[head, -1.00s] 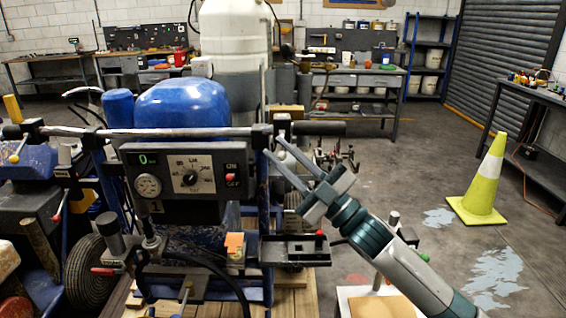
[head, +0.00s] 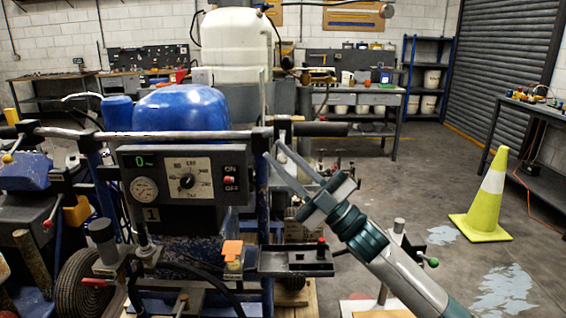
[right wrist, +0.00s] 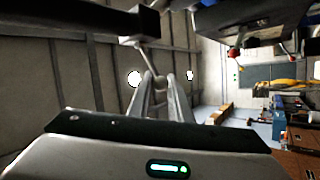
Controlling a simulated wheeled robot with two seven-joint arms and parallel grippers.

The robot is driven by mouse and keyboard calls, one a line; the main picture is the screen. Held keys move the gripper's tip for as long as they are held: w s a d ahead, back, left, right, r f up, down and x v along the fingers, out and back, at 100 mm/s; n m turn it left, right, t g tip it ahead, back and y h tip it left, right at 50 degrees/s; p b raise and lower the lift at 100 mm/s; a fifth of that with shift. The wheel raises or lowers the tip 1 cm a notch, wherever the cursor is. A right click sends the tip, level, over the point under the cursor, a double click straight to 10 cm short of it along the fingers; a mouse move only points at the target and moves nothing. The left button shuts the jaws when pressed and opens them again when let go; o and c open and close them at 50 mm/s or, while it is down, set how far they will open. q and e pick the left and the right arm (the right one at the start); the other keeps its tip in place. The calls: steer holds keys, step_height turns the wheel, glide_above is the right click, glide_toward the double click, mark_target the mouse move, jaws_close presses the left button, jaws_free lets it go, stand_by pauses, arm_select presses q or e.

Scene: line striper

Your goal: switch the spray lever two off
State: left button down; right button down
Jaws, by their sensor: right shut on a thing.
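The line striper's handlebar (head: 190,134) runs across the left half of the head view. A small lever mount (head: 283,128) sits on it beside the black right grip (head: 322,129). My right gripper (head: 273,150) reaches up from the lower right, its fingertips just under that mount. In the right wrist view, a thin metal lever (right wrist: 146,58) hangs from a dark block and runs down between the fingertips (right wrist: 160,80), which are shut on it. The lever's number cannot be read. My left gripper is not in view.
The control box (head: 188,174) with a dial and ON/OFF switch hangs left of my gripper. A black tray (head: 295,261) with a red knob lies below. A yellow cone (head: 485,200) stands on open floor at the right. Workbenches line the back wall.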

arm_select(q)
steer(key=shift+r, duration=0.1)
arm_select(e)
steer(key=shift+w+f, duration=0.2)
steer(key=shift+f, duration=0.2)
steer(key=c, duration=1.7)
jaws_free()
steer(key=shift+o, duration=0.2)
steer(key=shift+w, duration=0.15)
